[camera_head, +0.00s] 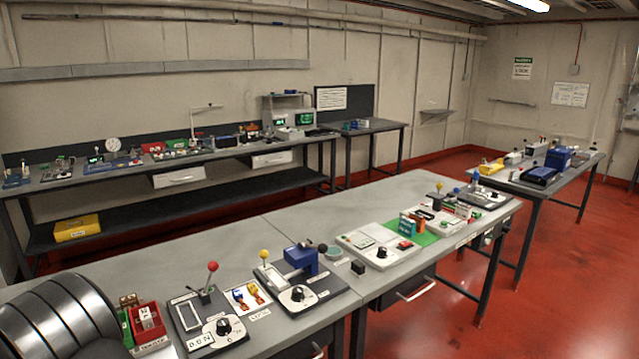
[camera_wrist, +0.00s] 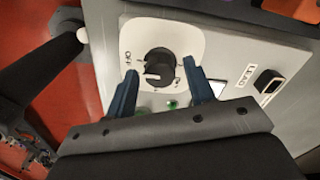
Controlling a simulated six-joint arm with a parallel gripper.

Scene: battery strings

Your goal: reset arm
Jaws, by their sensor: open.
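In the wrist view my gripper (camera_wrist: 160,67) is open. Its two blue fingers stand apart on either side of a round black knob (camera_wrist: 159,68). The knob sits on a white plate (camera_wrist: 190,40) fixed to a grey panel, and nothing is held. I cannot tell whether the fingers touch the knob. My gripper does not show clearly in the head view.
A small green light (camera_wrist: 172,104) and a black switch (camera_wrist: 268,81) sit beside the knob. In the head view, the long near bench (camera_head: 400,205) holds several devices, including a red-knobbed lever (camera_head: 212,267) and a blue clamp-like part (camera_head: 302,261). Red floor (camera_head: 420,325) is clear at right.

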